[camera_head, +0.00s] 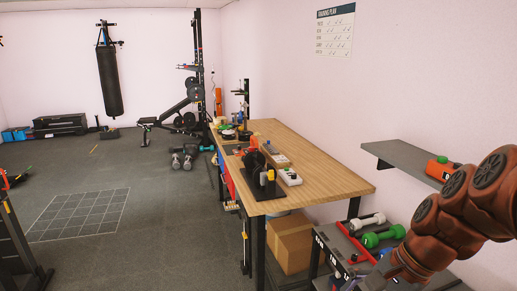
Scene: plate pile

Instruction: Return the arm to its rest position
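My reddish-brown arm (452,212) reaches in from the right edge. It slants down and left past the wall shelf, in front of the dumbbell rack. Its grey far end (378,274) runs down toward the bottom edge. A long wooden table (320,172) stands left of the arm, along the right wall. Dark round discs (228,134) lie near its far end.
A grey wall shelf (400,160) holds an orange item (440,168). A cardboard box (290,243) sits under the table. A black stand (264,177) is on the tabletop. The left floor is mostly open.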

